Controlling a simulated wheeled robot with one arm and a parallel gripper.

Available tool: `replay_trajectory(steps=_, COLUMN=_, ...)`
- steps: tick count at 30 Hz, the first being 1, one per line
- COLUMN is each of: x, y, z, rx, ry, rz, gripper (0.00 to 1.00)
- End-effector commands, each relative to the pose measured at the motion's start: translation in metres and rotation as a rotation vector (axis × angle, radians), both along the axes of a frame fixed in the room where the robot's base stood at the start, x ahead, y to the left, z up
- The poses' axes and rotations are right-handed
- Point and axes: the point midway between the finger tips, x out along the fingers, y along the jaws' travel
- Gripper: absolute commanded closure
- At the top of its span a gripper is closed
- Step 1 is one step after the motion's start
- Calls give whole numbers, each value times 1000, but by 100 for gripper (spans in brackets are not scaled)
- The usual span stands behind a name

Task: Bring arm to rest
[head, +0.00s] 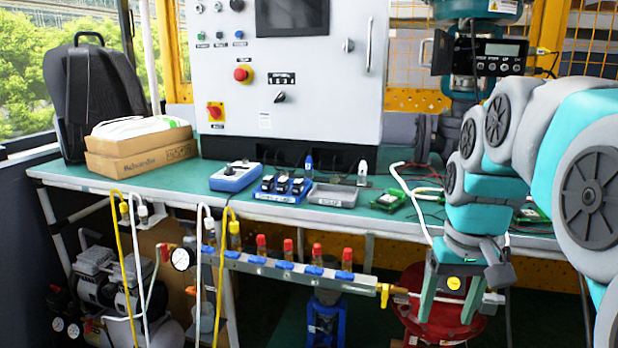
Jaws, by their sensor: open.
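My gripper (447,308) hangs at the lower right, pointing down in front of the workbench's front edge. My arm comes in from the right edge, bends down, and covers part of the bench's right side. The workbench (115,188) has a green top and stands behind and left of my gripper. A red round object (412,342) on the floor level shows behind the fingers.
A white control cabinet (300,95) stands at the back of the bench. Boxes (140,150), a blue device (236,177), small trays (333,195) and green circuit boards (388,201) lie on top. An air manifold (300,268) with hoses runs below the front edge, close left of my gripper.

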Motion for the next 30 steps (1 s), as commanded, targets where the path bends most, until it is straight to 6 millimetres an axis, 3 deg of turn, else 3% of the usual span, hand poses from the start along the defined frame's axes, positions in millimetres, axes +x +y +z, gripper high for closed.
replay_trajectory(steps=6, x=-72, y=36, z=-55, rx=-2, ry=78, rz=45, gripper=28)
replay_trajectory(steps=15, x=-169, y=61, z=-126, rx=-10, ry=177, rz=85, gripper=28)
replay_trajectory(steps=21, x=-197, y=65, z=-147, rx=-15, ry=202, rz=95, gripper=28)
replay_trajectory(steps=30, x=-200, y=65, z=-148, rx=-15, ry=203, rz=95, gripper=28)
